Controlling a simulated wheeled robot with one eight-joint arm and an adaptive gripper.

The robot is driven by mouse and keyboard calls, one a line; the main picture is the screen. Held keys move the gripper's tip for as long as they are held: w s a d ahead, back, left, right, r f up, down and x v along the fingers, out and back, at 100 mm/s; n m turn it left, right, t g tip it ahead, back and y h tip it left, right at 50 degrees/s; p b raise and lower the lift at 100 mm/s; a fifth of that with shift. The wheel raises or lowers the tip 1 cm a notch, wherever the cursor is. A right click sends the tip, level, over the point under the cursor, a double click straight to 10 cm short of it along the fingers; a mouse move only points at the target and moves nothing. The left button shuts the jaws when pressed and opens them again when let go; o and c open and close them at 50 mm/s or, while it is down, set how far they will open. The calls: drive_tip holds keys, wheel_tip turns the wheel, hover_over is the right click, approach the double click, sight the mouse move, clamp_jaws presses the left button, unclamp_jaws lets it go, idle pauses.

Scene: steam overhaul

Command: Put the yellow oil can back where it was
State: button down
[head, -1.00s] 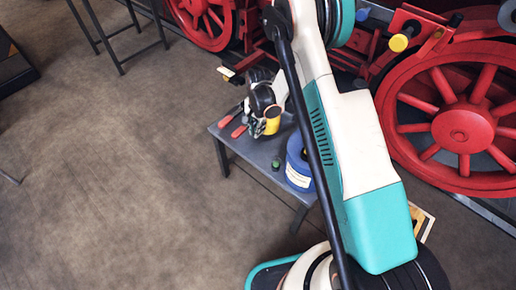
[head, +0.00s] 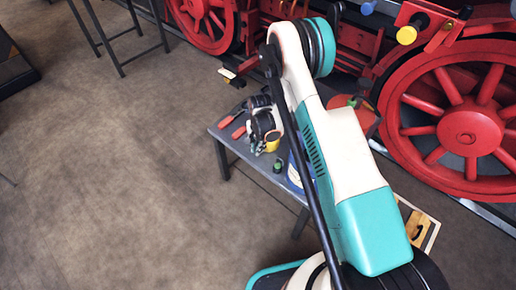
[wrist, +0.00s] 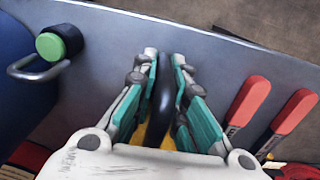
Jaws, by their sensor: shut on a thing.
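The yellow oil can (head: 272,141) shows as a small yellow patch under my gripper, over the grey table. In the wrist view its yellow body (wrist: 157,128) is mostly hidden beneath my gripper. My gripper (wrist: 164,62) is shut on the can's black curved part, which shows between the fingers. In the head view my wrist covers most of the can. I cannot tell whether its base touches the table.
The grey table (head: 237,147) holds red-handled tools (wrist: 270,115), a green-faced black item with a metal loop (wrist: 58,45), and a blue round thing (wrist: 18,65). A red container (head: 365,115) stands behind my arm. Red locomotive wheels (head: 465,130) stand beyond.

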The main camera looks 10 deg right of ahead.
drive_tip(key=c, duration=1.6)
unclamp_jaws()
drive_tip(key=shift+c, duration=0.2)
